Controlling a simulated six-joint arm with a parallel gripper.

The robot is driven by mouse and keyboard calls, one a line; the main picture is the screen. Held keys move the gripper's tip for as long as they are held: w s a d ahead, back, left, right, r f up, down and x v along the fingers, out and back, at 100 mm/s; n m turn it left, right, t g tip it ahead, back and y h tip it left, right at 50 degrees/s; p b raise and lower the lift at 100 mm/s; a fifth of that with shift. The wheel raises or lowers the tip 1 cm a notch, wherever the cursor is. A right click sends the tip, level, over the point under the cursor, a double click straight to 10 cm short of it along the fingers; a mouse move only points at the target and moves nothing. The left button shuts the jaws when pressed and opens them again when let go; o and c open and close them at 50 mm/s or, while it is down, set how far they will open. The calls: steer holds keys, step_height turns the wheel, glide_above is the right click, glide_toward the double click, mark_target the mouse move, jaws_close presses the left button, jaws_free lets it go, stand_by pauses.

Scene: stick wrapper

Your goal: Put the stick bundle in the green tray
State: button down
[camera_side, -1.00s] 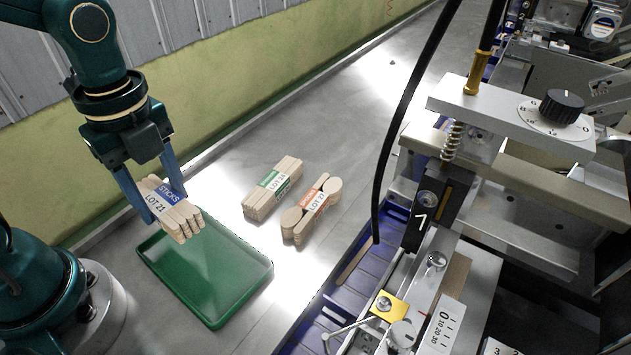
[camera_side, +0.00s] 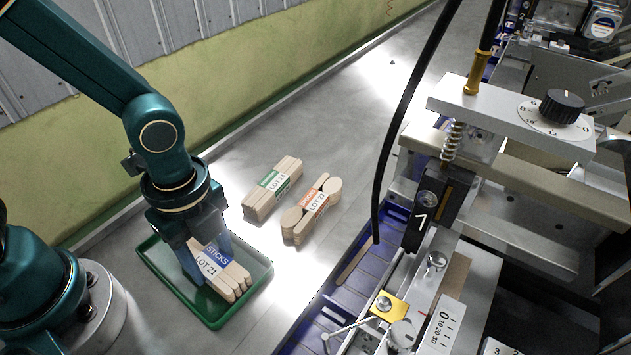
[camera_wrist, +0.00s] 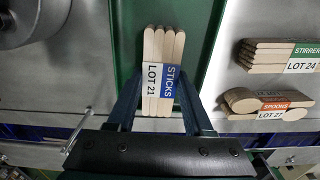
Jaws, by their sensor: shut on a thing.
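The stick bundle (camera_side: 222,270) is a stack of pale wooden sticks with a blue and white band reading STICKS LOT 21. My gripper (camera_side: 207,265) is shut on it, one finger on each side of the band. The green tray (camera_side: 190,303) lies on the grey surface, and the bundle is over or inside it; whether it touches the tray floor I cannot tell. In the wrist view the bundle (camera_wrist: 164,52) sits between my gripper's fingers (camera_wrist: 160,105), with the green tray (camera_wrist: 205,20) behind it.
A stirrer bundle (camera_side: 272,189) with a green band and a spoon bundle (camera_side: 311,209) with an orange band lie right of the tray. The wrapping machine (camera_side: 480,180) with a black hose (camera_side: 400,120) fills the right side. The grey surface behind the bundles is clear.

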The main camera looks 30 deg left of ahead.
mark_target(211, 260)
steer(key=shift+f, duration=0.1)
steer(key=shift+c, duration=1.5)
jaws_free()
step_height(211, 260, up, 12)
steer(key=s+a+r+n+t, duration=0.1)
steer(key=a+n+t, duration=0.4)
steer(key=n, duration=1.3)
steer(key=shift+s+a+r+n+t, duration=0.25)
steer(key=shift+a+r, duration=0.35)
steer(key=shift+a, duration=0.4)
